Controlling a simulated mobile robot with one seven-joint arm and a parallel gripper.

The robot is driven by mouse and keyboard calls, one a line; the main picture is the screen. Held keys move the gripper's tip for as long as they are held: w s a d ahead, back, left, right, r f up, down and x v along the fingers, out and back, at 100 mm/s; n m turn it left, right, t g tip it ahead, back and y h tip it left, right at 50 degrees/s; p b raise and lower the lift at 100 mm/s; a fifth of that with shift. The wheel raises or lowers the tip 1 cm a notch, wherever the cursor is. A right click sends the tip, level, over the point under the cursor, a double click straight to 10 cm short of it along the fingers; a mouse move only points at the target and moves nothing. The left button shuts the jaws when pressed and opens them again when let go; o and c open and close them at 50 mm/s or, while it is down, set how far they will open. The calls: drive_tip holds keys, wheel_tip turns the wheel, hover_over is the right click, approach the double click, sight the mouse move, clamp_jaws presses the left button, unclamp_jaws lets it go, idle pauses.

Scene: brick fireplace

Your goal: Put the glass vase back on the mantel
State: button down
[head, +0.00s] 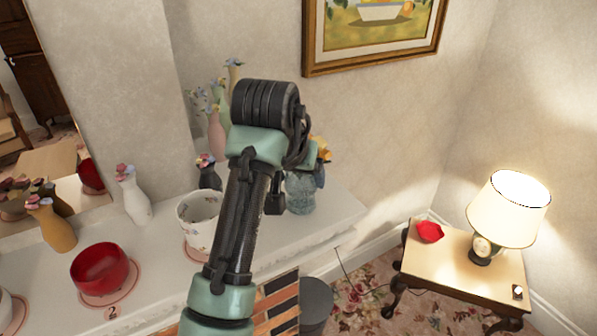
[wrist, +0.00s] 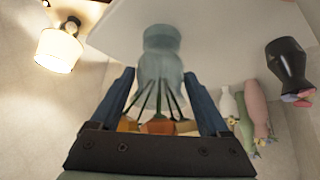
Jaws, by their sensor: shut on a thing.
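The glass vase (head: 300,193) is a bluish, see-through vase with orange flowers (head: 322,150). It is upright at the right end of the white mantel (head: 340,207); I cannot tell whether its base touches the surface. In the wrist view the vase (wrist: 160,68) appears upside down, with dark stems inside and its base against the white mantel top. My gripper (wrist: 159,74) has its two blue fingers on either side of the vase and is shut on it. In the head view my arm hides most of the gripper and part of the vase.
A dark vase (head: 208,173), a patterned white pot (head: 197,218), a red bowl (head: 99,268), a white vase (head: 133,197) and an ochre vase (head: 55,226) stand along the mantel. Pink and green vases stand behind my arm. A side table (head: 465,265) with a lit lamp (head: 508,208) is right.

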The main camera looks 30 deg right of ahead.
unclamp_jaws()
drive_tip(key=shift+r, duration=0.1)
drive_tip(key=b+v, duration=0.2)
drive_tip(key=v, duration=1)
drive_tip(key=shift+b, duration=0.35)
drive_tip(key=shift+s, duration=0.1)
